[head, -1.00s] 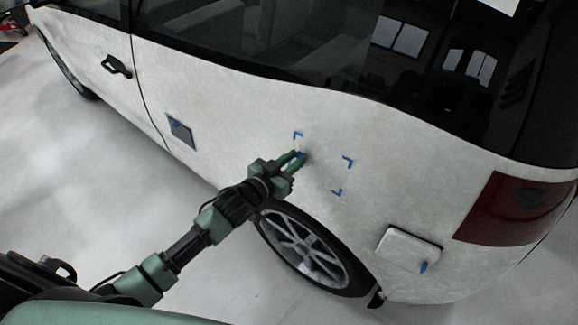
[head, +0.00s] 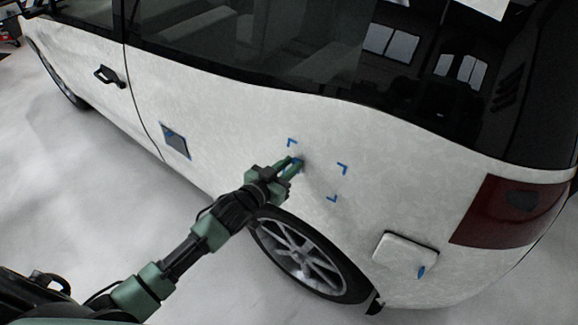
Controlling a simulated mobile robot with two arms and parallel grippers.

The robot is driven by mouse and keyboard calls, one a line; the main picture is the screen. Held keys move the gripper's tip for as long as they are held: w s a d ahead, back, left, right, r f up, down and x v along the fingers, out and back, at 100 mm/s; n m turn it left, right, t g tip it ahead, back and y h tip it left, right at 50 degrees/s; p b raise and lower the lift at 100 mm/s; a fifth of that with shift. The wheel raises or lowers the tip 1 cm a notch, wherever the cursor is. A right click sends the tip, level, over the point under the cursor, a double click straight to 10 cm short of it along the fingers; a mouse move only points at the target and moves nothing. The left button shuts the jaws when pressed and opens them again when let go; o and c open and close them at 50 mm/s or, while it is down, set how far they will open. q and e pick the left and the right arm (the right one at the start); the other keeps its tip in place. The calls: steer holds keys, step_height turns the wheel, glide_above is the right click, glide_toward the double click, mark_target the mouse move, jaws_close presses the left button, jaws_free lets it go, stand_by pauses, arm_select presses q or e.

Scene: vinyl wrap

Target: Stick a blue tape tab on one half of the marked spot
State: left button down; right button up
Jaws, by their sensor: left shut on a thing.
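The marked spot (head: 318,170) is on the white side panel above the rear wheel, framed by blue corner marks, with three showing: upper left (head: 291,142), upper right (head: 342,168) and lower right (head: 332,197). My left gripper (head: 294,164) is at the left part of the spot, close to the panel. It is shut on a small blue tape tab (head: 297,161), mostly hidden by the fingers. I cannot tell if the tab touches the panel. The lower left corner is hidden behind the gripper. My right gripper is not in view.
A white pad with a blue tab (head: 421,271) sits at the lower right. The rear wheel (head: 305,258) is below.

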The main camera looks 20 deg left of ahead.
arm_select(q)
steer(key=shift+w+d, duration=0.15)
steer(key=shift+w, duration=0.3)
stand_by(1.4)
steer(key=c, duration=1.2)
jaws_free()
steer(key=shift+f, duration=0.1)
steer(key=b+v, duration=0.1)
steer(key=v, duration=0.6)
steer(key=shift+s, duration=0.3)
